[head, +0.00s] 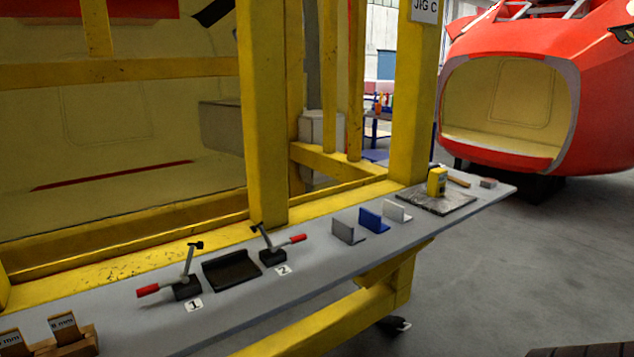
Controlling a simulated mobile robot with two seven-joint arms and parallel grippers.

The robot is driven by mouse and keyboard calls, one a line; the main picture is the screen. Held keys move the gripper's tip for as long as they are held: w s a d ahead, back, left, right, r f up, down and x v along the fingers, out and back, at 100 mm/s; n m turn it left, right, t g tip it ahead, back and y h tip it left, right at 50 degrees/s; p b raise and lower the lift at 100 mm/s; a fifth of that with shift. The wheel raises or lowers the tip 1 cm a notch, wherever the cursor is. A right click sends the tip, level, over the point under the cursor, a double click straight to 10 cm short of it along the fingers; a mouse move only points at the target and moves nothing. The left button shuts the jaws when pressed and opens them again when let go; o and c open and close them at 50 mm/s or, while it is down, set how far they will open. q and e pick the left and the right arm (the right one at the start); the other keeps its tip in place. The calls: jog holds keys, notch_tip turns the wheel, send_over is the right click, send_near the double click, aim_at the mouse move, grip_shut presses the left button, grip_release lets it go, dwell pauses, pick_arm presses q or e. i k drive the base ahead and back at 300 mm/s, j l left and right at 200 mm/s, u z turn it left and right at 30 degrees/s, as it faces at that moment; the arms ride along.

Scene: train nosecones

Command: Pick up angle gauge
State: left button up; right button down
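A small yellow box-shaped device (434,188) with a dark face stands upright on a grey speckled plate (455,203) towards the right end of the long grey shelf (235,325). It looks like the angle gauge, but its markings are too small to read. Nothing covers it. Neither of my grippers shows in the head view.
Left of the plate stand white (398,211), blue (374,220) and grey (346,231) L-shaped brackets. Further left are two red-handled clamps (184,286) (271,254) around a black angled piece (231,270). A yellow post (412,100) rises behind the plate.

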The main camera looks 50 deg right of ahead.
aim_at(437, 177)
jog(key=z, duration=2.15)
jog(key=i+l+u, duration=0.2)
jog(key=u, duration=0.15)
jog(key=i+l+u, duration=0.15)
jog(key=u, duration=0.2)
jog(key=i+l+u, duration=0.1)
jog(key=l, duration=0.3)
jog(key=i+l, duration=0.2)
jog(key=l, duration=0.15)
jog(key=i+l+u, duration=0.15)
jog(key=l, duration=0.25)
jog(key=i+l+u, duration=0.1)
jog(key=l, duration=0.3)
jog(key=i, duration=0.05)
